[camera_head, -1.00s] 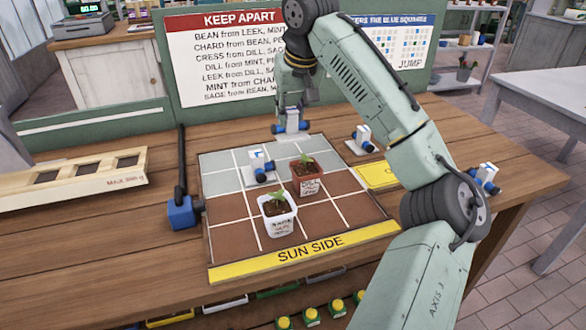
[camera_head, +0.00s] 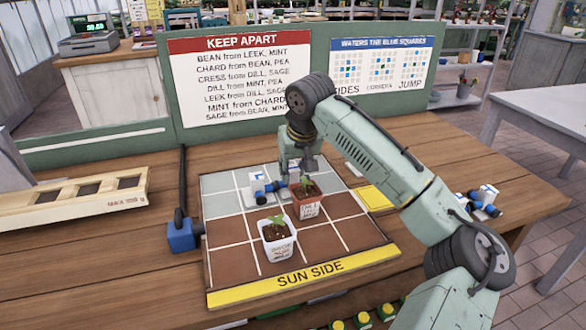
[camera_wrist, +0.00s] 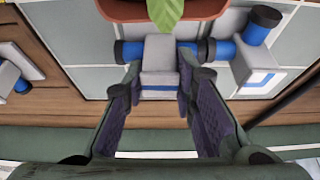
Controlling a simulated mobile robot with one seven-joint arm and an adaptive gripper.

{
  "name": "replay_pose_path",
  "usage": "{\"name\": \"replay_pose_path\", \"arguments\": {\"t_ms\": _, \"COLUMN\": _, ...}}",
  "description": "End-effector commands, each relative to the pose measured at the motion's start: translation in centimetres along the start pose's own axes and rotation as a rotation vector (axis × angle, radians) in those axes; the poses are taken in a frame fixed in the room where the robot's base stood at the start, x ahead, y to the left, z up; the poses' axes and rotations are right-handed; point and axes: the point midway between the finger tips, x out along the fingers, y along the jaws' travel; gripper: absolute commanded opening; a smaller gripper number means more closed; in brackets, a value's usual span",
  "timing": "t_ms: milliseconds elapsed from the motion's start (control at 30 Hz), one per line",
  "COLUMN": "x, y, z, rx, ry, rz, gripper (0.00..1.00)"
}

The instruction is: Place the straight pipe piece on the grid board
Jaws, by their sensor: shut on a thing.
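My gripper (camera_wrist: 160,110) is shut on the straight pipe piece (camera_wrist: 158,78), which has a grey block on top and a blue collar at each end. It is over a grey square of the grid board (camera_head: 222,229), behind the terracotta pot (camera_head: 308,207). In the head view my gripper (camera_head: 301,172) and the pot largely hide the piece. A bent pipe piece (camera_head: 258,180) sits on the board just to the left; it also shows in the wrist view (camera_wrist: 245,62), its blue end very close to the held piece. I cannot tell whether the held piece touches the board.
A white pot with a seedling (camera_head: 278,240) stands on a brown square near the front. More pipe pieces lie right of the board (camera_head: 485,200) and beside it in the wrist view (camera_wrist: 10,75). A blue block with a dark post (camera_head: 182,235) stands at left.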

Motion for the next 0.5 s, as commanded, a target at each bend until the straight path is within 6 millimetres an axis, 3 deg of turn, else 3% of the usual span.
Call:
{"name": "replay_pose_path", "arguments": {"t_ms": 167, "x": 0.16, "y": -0.01, "z": 0.05, "rx": 0.0, "ry": 0.0, "rz": 0.0, "gripper": 0.0}}
{"name": "replay_pose_path", "arguments": {"t_ms": 200, "x": 0.17, "y": -0.01, "z": 0.06, "rx": 0.0, "ry": 0.0, "rz": 0.0, "gripper": 0.26}}
{"name": "replay_pose_path", "arguments": {"t_ms": 500, "x": 0.13, "y": 0.01, "z": 0.04, "rx": 0.0, "ry": -0.001, "rz": 0.001, "gripper": 0.45}}
